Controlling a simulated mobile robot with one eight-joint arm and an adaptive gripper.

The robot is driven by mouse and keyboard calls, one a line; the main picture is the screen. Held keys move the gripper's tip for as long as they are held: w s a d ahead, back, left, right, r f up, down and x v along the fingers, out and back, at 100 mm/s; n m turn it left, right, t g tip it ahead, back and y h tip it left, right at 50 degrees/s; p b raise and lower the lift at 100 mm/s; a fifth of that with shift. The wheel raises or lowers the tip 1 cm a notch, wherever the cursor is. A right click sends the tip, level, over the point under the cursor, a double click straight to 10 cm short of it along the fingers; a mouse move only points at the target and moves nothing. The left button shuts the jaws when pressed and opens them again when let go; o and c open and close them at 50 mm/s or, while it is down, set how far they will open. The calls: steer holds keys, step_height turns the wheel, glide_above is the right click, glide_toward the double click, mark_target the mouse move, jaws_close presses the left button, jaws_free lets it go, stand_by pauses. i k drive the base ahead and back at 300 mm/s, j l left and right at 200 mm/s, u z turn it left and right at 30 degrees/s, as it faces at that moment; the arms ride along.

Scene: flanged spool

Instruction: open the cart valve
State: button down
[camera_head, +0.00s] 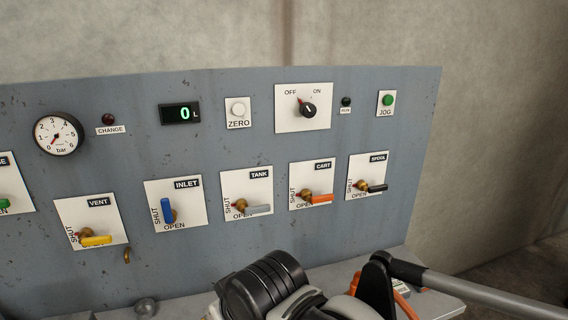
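The cart valve is on a white plate (328,170) marked CART, in the right half of the panel. Its orange handle (319,199) lies roughly level and points right from a brass body (304,196). A small red mark shows at the body's left, on the side of the word SHUT. The word OPEN is below, partly covered by the handle. My gripper is not in view. Nothing is seen touching the orange handle.
The tank valve (258,210) is just left and the spool valve (378,188) just right, with similar levers. The inlet valve's blue handle (166,209) stands upright. Dark arm-like parts fill the lower middle, over a grey ledge (440,300).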

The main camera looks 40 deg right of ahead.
mark_target(306, 194)
steer(key=l+z, duration=0.1)
steer(key=z, duration=1.25)
steer(key=i+j, duration=0.05)
